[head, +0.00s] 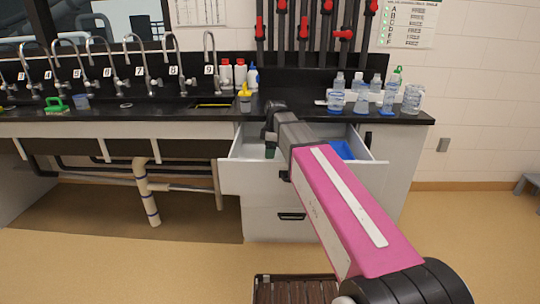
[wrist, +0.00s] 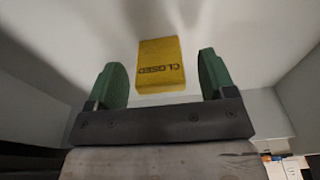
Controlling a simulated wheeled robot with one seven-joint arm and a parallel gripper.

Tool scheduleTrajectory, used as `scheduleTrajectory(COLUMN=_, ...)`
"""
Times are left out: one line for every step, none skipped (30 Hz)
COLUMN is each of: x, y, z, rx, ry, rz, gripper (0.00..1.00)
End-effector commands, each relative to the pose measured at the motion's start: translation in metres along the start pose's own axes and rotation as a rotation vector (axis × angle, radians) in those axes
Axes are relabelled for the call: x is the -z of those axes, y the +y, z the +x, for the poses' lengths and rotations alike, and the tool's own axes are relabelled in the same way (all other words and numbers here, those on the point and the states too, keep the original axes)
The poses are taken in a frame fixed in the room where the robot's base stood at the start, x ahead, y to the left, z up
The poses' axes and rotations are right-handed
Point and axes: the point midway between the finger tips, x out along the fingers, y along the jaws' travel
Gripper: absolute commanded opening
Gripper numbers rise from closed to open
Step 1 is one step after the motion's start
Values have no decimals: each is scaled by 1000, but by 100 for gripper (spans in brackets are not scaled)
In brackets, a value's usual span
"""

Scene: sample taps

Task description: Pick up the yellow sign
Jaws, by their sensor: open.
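The yellow sign (wrist: 161,65), a block with the word "CLOSED" on it, shows in the wrist view on the pale bottom of a drawer. It sits just ahead of my gripper (wrist: 158,80), lined up between the two green fingers. The fingers are apart and nothing is held. In the head view my gripper (head: 270,150) reaches down into the open white drawer (head: 245,178), mostly hidden behind the drawer front and my arm. The sign does not show in the head view.
The black counter (head: 130,116) runs above the drawer, with a row of numbered taps and a yellow-topped bottle (head: 245,98) near its edge. Several clear bottles (head: 362,98) stand at right. A blue thing (head: 342,150) lies in the drawer's right part. Drawer walls surround my gripper closely.

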Motion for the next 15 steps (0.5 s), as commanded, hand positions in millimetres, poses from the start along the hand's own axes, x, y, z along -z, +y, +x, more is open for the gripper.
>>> scheduleTrajectory(x=1, y=-1, z=8, rx=1, ry=0, rz=0, gripper=77)
scheduleTrajectory(x=1, y=0, z=12, rx=1, ry=0, rz=0, gripper=77)
scheduleTrajectory(x=0, y=0, z=17, rx=1, ry=0, rz=0, gripper=77)
scheduleTrajectory(x=0, y=0, z=19, rx=1, ry=0, rz=0, gripper=77)
scheduleTrajectory(x=0, y=0, z=22, rx=1, ry=0, rz=0, gripper=77)
scheduleTrajectory(x=0, y=0, z=24, rx=0, ry=0, rz=0, gripper=77)
scheduleTrajectory(x=0, y=0, z=24, rx=0, ry=0, rz=0, gripper=77)
scheduleTrajectory(x=0, y=0, z=25, rx=0, ry=0, rz=0, gripper=77)
scheduleTrajectory(x=0, y=0, z=25, rx=-1, ry=0, rz=0, gripper=77)
scheduleTrajectory(x=0, y=0, z=25, rx=-1, ry=0, rz=1, gripper=77)
scheduleTrajectory(x=0, y=0, z=25, rx=-1, ry=0, rz=1, gripper=77)
scheduleTrajectory(x=0, y=0, z=25, rx=-1, ry=0, rz=1, gripper=77)
scheduleTrajectory(x=0, y=0, z=25, rx=-1, ry=0, rz=1, gripper=77)
scheduleTrajectory(x=0, y=0, z=25, rx=-1, ry=0, rz=1, gripper=70)
scheduleTrajectory(x=0, y=0, z=25, rx=-1, ry=0, rz=1, gripper=57)
